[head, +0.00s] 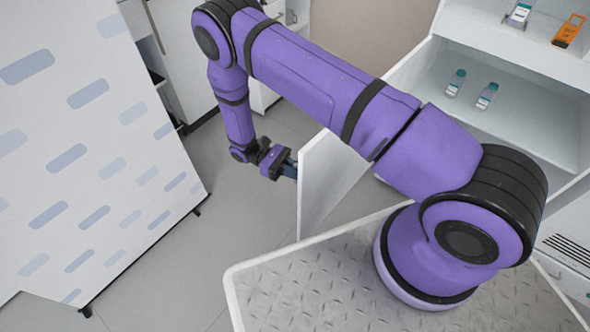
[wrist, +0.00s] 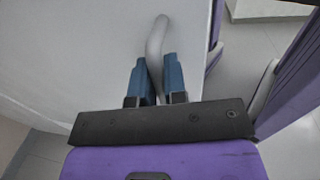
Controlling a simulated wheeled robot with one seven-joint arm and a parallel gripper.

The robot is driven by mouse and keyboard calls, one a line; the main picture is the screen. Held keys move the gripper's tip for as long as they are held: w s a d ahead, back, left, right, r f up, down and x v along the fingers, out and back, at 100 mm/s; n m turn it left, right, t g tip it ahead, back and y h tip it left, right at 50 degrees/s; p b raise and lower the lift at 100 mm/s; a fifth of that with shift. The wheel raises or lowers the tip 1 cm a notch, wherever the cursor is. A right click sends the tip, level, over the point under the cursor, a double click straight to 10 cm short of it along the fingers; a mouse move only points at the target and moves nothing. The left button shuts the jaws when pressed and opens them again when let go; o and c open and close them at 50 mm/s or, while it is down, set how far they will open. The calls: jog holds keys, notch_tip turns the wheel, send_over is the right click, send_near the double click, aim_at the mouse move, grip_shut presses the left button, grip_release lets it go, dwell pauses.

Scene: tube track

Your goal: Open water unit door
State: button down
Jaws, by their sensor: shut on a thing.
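The white water unit door (head: 322,185) stands swung out from its cabinet in the head view, and its inner compartment (head: 430,75) is exposed. The door's flat face also fills the upper left of the wrist view (wrist: 80,50). A grey curved bar handle (wrist: 158,38) stands out from that face. My gripper (head: 289,168) is at the door's left side in the head view. In the wrist view its blue fingers (wrist: 155,68) are closed around the handle's lower part. The handle is hidden in the head view.
Two small teal-capped bottles (head: 455,83) (head: 487,95) stand in the open compartment. An orange item (head: 568,30) and a capped container (head: 518,14) sit on the surface above. A white panel with blue dashes (head: 95,150) stands at left. Grey floor (head: 245,215) lies clear between panel and door.

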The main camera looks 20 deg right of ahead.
jog(key=shift+a, duration=0.1)
jog(key=c, duration=1.2)
grip_release()
jog(key=v, duration=1.1)
